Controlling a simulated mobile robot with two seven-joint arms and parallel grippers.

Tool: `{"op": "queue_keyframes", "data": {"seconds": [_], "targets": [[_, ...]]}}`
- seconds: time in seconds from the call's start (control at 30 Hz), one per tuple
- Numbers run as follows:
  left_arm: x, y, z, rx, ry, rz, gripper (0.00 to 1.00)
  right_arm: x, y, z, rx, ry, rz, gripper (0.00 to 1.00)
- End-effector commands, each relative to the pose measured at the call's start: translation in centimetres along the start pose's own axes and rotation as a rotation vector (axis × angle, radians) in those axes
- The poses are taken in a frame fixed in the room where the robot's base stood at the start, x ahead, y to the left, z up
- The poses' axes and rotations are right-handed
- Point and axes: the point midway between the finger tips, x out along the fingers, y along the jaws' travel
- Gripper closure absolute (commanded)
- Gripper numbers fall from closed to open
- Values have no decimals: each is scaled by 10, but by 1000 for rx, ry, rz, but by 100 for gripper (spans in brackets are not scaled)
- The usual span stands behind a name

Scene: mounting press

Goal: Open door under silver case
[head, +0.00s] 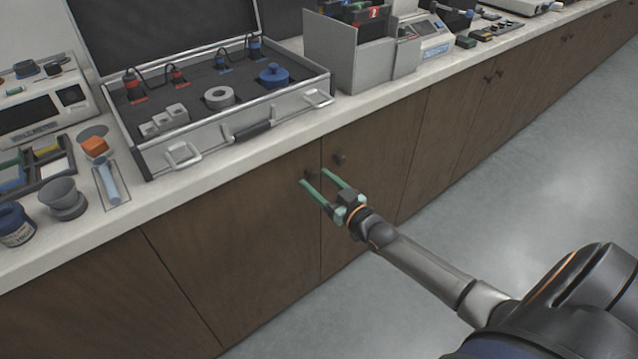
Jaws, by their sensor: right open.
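The open silver case (222,118) stands on the white counter, its lid up at the back. Below it is a brown wooden cabinet door (235,235), which is shut. Its dark round knob (310,175) is near the door's upper right corner. My right gripper (314,178) is open, with its two green fingers pointing at this knob, one on each side of it as seen here. I cannot tell whether the fingers touch the knob or the door. My left gripper is not in view.
The neighbouring door (375,160) to the right is shut and has its own knob (340,158) close to my fingers. More shut doors run along the counter (400,88) to the right. The grey floor (540,180) in front is clear.

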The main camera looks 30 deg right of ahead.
Motion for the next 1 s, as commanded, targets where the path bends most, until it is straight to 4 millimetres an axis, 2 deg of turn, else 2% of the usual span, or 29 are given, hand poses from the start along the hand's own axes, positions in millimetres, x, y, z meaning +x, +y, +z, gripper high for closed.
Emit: {"op": "queue_keyframes", "data": {"seconds": [0.27,0.83,1.0], "targets": [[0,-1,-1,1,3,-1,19,1,0,0,0,-1,0,34],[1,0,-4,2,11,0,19,1,0,0,0,0,0,98],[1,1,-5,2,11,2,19,1,0,0,0,0,0,100]]}}
